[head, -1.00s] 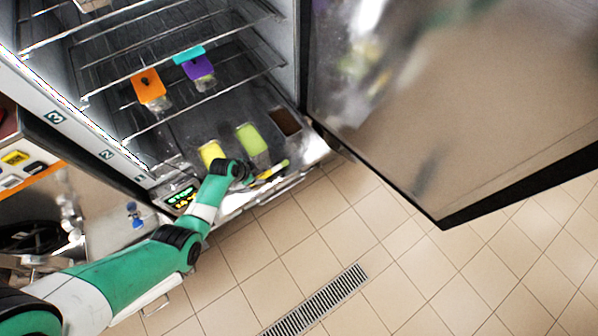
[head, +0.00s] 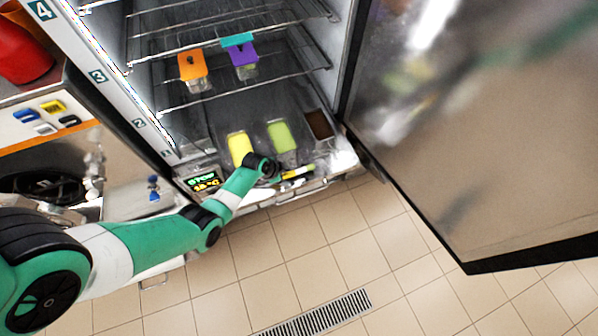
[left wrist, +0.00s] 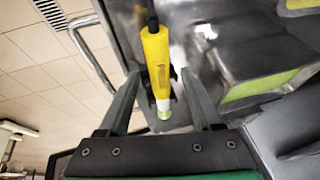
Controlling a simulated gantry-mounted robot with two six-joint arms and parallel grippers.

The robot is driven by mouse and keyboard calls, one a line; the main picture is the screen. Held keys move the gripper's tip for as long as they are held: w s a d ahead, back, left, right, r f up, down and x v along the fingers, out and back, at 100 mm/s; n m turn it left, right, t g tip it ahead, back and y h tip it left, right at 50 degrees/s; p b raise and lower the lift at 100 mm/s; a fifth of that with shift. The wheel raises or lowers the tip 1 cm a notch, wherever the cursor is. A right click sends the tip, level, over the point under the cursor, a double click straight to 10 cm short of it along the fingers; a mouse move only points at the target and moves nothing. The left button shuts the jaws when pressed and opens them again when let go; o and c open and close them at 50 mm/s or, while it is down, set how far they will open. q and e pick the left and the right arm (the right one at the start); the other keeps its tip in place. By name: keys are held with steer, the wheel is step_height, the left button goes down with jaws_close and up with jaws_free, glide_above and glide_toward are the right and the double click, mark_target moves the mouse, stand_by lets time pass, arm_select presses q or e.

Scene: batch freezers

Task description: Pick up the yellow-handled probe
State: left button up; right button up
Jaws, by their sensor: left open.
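The yellow-handled probe (left wrist: 156,62) shows in the left wrist view, with a dark cable or stem at its top end and a pale tip at its lower end. My left gripper (left wrist: 160,88) is open, with one finger on each side of the probe, and I see no clear contact. In the head view the probe (head: 297,173) is a small yellow and dark piece at the freezer's front bottom edge, beside the end of my left arm. My left gripper (head: 277,175) is small and partly hidden there. My right gripper is not in view.
The freezer door (head: 480,150) stands wide open at the right. Yellow (head: 240,148), green (head: 281,136) and brown (head: 319,124) tubs sit on the freezer floor. Orange (head: 192,65) and purple (head: 243,54) lidded containers stand on a wire shelf above. The tiled floor in front is clear.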

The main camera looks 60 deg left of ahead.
arm_select(q)
steer(key=shift+f, duration=0.25)
stand_by(0.3)
jaws_close()
stand_by(0.4)
